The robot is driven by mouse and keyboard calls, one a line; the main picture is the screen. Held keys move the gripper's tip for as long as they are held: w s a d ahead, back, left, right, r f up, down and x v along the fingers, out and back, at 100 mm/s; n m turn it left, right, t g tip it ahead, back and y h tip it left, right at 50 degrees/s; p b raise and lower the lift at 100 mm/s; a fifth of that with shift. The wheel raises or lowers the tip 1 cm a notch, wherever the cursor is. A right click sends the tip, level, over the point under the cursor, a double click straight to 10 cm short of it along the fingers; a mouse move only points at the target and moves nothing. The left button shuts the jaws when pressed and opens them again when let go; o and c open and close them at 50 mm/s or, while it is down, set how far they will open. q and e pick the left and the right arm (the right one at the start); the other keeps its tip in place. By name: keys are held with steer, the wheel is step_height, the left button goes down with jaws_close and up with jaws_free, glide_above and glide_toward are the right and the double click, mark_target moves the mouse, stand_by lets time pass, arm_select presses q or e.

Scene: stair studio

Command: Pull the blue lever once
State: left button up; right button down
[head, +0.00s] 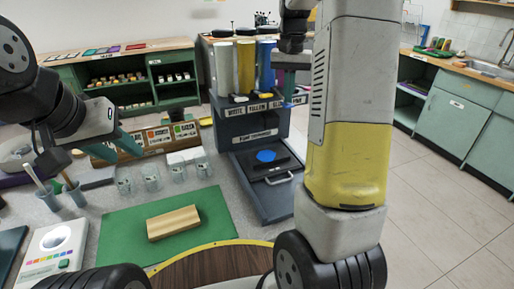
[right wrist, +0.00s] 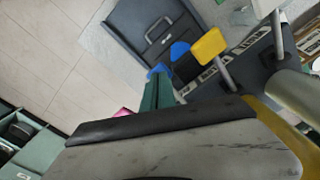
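The dispenser (head: 246,128) has white, yellow and blue columns, with the blue column (head: 265,66) on the right. The blue lever (head: 287,105) sticks out at its front right; it also shows in the right wrist view (right wrist: 157,71). My right gripper (head: 287,84) is right above the blue lever, and its teal fingers (right wrist: 159,90) look close together, with their tips at the lever. Whether they touch it is unclear. A blue round patch (head: 265,156) lies on the dispenser's dark plate. My left gripper (head: 121,148) is open and empty, over the table's left side.
The yellow lever (right wrist: 209,46) is beside the blue one. Clear glasses (head: 150,178) stand left of the dispenser. A wooden block (head: 173,223) lies on a green mat (head: 118,238). A sign-labelled wooden rack (head: 155,139) stands behind. Floor is free at right.

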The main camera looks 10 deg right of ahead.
steer(key=shift+r, duration=2.8)
step_height(320, 180, up, 6)
steer(key=s+a+f+n+t, duration=0.1)
steer(key=s+a, duration=0.3)
steer(key=s, duration=0.4)
steer(key=s+a+f+n+t+y, duration=0.1)
steer(key=s+a+f+n+t, duration=0.1)
steer(key=s, duration=0.6)
steer(key=s+a+f+n+t+y, duration=0.1)
steer(key=s+a+f+n+t, duration=0.1)
steer(key=s+a+f, duration=0.3)
steer(key=s+a+t, duration=0.1)
steer(key=s+a, duration=0.1)
steer(key=s, duration=0.1)
steer(key=shift+f, duration=0.2)
